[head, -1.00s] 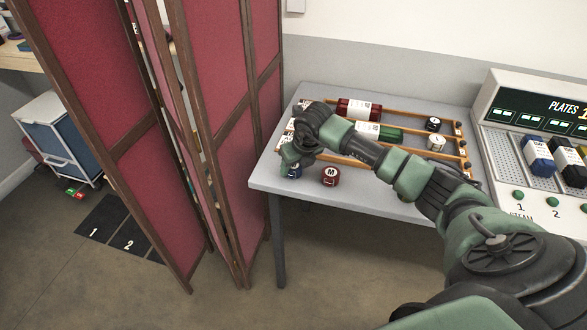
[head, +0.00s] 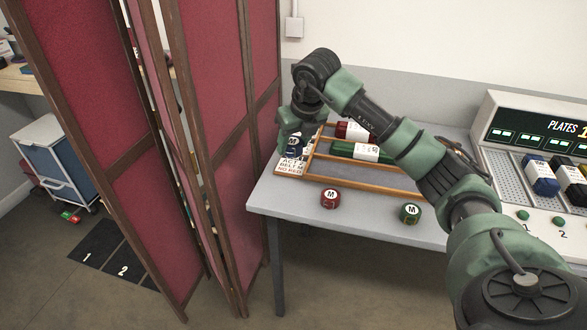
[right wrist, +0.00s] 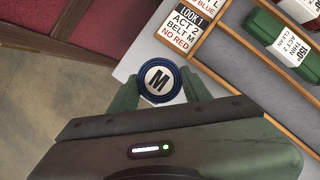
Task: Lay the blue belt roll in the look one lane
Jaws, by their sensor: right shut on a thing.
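The label (right wrist: 183,27) reads LOOK 1, ACT 2, BELT M, NO RED. The look one lane (head: 360,172) is the front lane, and its visible part is bare. My arm hides the rack's right end. My left gripper is out of view.
A red M roll (head: 330,198) and a green M roll (head: 410,213) stand on the table in front of the rack. A green garment roll (head: 355,151) and a red one (head: 352,131) lie in the lanes behind. A red folding screen (head: 215,100) stands close on the left.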

